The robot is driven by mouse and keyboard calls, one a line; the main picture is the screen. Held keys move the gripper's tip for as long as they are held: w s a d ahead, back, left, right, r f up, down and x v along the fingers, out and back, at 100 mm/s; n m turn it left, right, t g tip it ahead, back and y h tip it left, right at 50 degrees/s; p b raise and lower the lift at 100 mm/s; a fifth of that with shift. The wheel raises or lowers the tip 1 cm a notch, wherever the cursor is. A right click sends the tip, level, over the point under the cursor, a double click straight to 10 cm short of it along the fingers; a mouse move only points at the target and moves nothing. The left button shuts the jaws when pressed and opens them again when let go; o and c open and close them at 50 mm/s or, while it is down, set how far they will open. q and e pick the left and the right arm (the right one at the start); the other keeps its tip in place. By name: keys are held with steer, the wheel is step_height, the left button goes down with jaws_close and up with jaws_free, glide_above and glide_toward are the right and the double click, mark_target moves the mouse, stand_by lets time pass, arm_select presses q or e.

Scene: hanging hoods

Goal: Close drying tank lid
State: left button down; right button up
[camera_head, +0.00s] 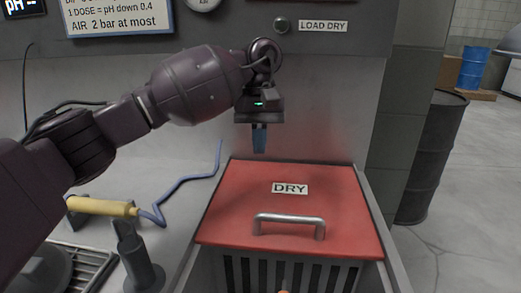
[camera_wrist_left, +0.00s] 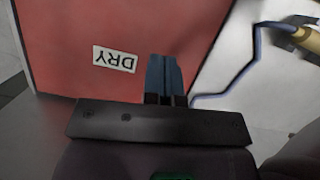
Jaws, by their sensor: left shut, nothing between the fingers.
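The red drying tank lid (camera_head: 250,199) lies over the tank at the lower middle of the head view, with a DRY label and a metal handle (camera_head: 289,220) near its front edge. Below its front edge shows the slatted tank front (camera_head: 290,273). My left gripper (camera_head: 259,148) points down above the lid's back edge, its blue fingers together and empty. In the left wrist view the fingers (camera_wrist_left: 166,75) show in front of the red lid (camera_wrist_left: 150,28), near the DRY label. Whether they touch the lid I cannot tell. My right gripper is not in view.
A yellow-handled tool (camera_head: 102,207) with a blue hose lies left of the tank. A grey upright stand (camera_head: 136,258) is at the lower left. A black barrel (camera_head: 432,155) stands on the floor at right. A panel with a LOAD DRY label (camera_head: 323,26) is behind.

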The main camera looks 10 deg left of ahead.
arm_select(q)
glide_above(259, 210)
step_height(259, 210, down, 8)
steer(key=shift+r, duration=0.2)
steer(key=s, duration=0.2)
steer(key=shift+s+d+f, duration=0.15)
steer(key=shift+s+f, duration=0.05)
steer(key=shift+s, duration=0.55)
steer(key=shift+s+d+f, duration=0.1)
steer(key=shift+s+f, duration=0.1)
steer(key=shift+s, duration=0.05)
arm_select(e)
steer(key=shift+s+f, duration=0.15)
